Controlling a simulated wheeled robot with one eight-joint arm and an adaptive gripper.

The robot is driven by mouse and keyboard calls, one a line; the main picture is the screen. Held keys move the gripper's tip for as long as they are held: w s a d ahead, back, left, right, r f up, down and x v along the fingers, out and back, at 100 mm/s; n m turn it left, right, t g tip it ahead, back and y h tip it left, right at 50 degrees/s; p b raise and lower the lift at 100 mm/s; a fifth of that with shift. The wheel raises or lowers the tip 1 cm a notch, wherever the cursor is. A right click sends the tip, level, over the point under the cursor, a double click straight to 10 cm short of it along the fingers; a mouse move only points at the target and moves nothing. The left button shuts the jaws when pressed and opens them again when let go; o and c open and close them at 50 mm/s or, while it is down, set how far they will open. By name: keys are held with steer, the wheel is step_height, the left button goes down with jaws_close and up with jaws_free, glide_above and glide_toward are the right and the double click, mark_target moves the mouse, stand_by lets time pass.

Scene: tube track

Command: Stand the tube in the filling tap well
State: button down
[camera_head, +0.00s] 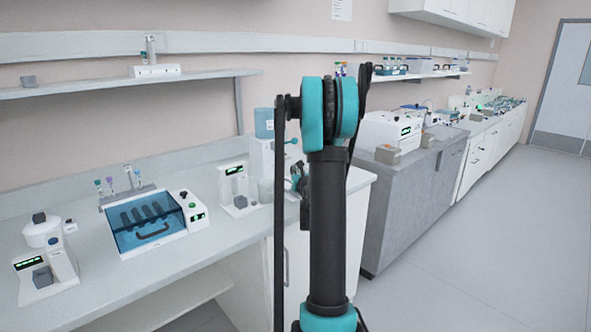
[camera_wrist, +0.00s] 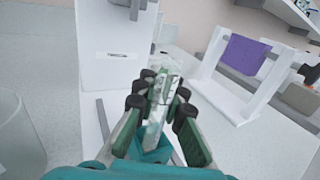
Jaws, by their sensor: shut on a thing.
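My gripper (camera_wrist: 160,95) is shut on a clear tube (camera_wrist: 160,100), which shows between the dark finger pads in the wrist view. The tube points away from the camera, toward a white dispenser body (camera_wrist: 103,40) with a dark tap nozzle (camera_wrist: 134,8) above it. The tube appears close to the dispenser base; I cannot tell whether it touches the well, which is hidden behind the gripper. In the head view the filling tap (camera_head: 264,150), with a blue tank on top, stands at the counter's right end. There my gripper is mostly hidden behind my arm.
A clear beaker-like vessel (camera_wrist: 18,140) stands at left in the wrist view. A white frame with a purple panel (camera_wrist: 244,54) stands at right. In the head view, a blue-lidded box (camera_head: 150,222) and a small white instrument (camera_head: 238,188) sit left of the tap.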

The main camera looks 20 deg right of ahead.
steer(key=shift+f, duration=0.15)
steer(key=c, duration=1.5)
jaws_free()
steer(key=shift+c, duration=0.2)
steer(key=s, duration=0.4)
steer(key=s+a, duration=0.1)
steer(key=s, duration=0.7)
steer(key=shift+a, duration=0.3)
